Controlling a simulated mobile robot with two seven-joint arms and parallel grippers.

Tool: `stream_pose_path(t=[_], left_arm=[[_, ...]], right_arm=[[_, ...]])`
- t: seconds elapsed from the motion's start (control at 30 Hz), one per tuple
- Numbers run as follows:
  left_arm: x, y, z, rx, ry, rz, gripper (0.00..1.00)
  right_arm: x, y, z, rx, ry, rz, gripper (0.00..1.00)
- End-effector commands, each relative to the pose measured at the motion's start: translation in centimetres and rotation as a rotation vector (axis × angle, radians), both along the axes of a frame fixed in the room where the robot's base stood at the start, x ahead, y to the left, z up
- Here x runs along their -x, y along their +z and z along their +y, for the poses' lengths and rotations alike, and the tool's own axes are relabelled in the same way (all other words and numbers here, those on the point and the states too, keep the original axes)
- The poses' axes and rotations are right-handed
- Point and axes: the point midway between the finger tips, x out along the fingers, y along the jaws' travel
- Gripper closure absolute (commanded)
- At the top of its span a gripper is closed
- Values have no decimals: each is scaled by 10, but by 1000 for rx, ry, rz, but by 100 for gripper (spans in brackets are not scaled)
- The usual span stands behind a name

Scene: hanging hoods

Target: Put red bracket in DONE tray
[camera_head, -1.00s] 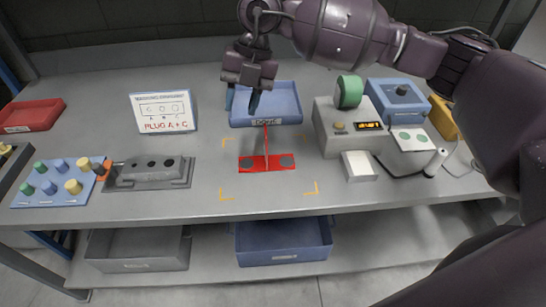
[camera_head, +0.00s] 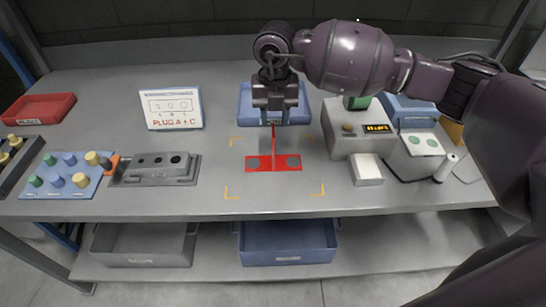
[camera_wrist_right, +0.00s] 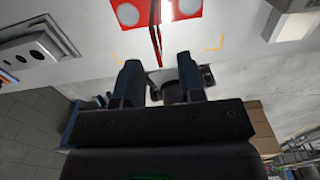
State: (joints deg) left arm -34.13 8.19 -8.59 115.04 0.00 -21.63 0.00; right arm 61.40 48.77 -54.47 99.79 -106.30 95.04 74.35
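The red bracket (camera_head: 289,163) lies with its flat base, bearing two grey discs, on the bench inside yellow corner marks. Its thin upright fin points up and back. The blue DONE tray (camera_head: 246,107) stands behind it, partly hidden by my right gripper (camera_head: 275,118). The right gripper points down between bracket and tray, close to the fin's upper end. In the right wrist view the right gripper (camera_wrist_right: 160,80) has its fingers apart, with the red bracket (camera_wrist_right: 157,14) beyond them and the fin reaching toward the gap. Contact is not visible. My left gripper is out of view.
A grey device with a display (camera_head: 352,133) stands right of the bracket. A grey block with holes (camera_head: 153,168) and a blue peg board (camera_head: 62,180) are on the left. A white sign (camera_head: 171,110) stands behind them. Bins (camera_head: 287,243) sit on the lower shelf.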

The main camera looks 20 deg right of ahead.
Motion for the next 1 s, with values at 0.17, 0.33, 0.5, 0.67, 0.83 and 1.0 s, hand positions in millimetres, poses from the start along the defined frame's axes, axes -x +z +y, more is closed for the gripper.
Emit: stream_pose_path(t=[0.17, 0.33, 0.5, 0.67, 0.83, 1.0], left_arm=[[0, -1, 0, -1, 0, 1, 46], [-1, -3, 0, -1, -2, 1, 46], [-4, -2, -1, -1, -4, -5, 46], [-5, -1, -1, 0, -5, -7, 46], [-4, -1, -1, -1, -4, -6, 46], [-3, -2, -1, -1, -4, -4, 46]], right_arm=[[0, -19, 2, 1, 0, 5, 64], [0, -42, 4, 0, 1, 4, 64], [-1, -50, 4, 0, 1, 1, 64], [-1, -49, 4, 0, 1, 1, 65], [-1, -49, 4, 0, 1, 1, 91], [-1, -49, 4, 0, 1, 1, 100]])
